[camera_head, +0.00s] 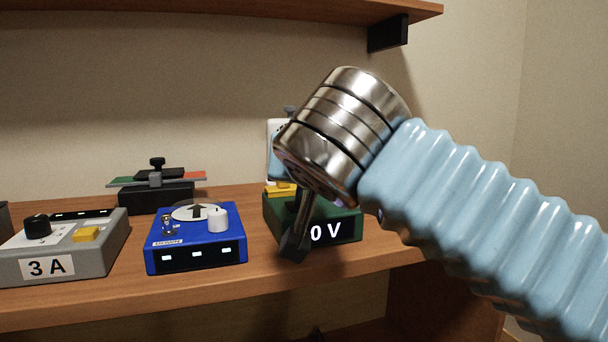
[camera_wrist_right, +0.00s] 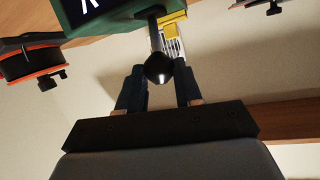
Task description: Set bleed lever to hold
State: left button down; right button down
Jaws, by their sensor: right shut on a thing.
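A green box (camera_head: 348,229) with a lit "0 V" display stands on the shelf in the head view, partly covered by my right arm. In the right wrist view the green box (camera_wrist_right: 98,12) is at the top, with a thin dark lever ending in a round black knob (camera_wrist_right: 158,67) beside it. My right gripper (camera_wrist_right: 159,74) has its fingers on both sides of this knob and is shut on it. In the head view my right gripper (camera_head: 294,243) is a dark shape in front of the green box. The lever's markings are hidden. My left gripper is not in view.
A blue box (camera_head: 196,250) with a round dial and white knob stands left of the green box. A grey "3 A" box (camera_head: 92,262) is farther left. A dark stand (camera_head: 157,196) with coloured plates is behind them. An upper shelf (camera_head: 230,8) overhangs.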

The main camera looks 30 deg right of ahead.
jog(key=c, duration=0.8)
grip_release()
jog(key=shift+o, duration=0.2)
jog(key=p+v, duration=0.2)
jog(key=v, duration=1.2)
jog(key=shift+f, duration=0.1)
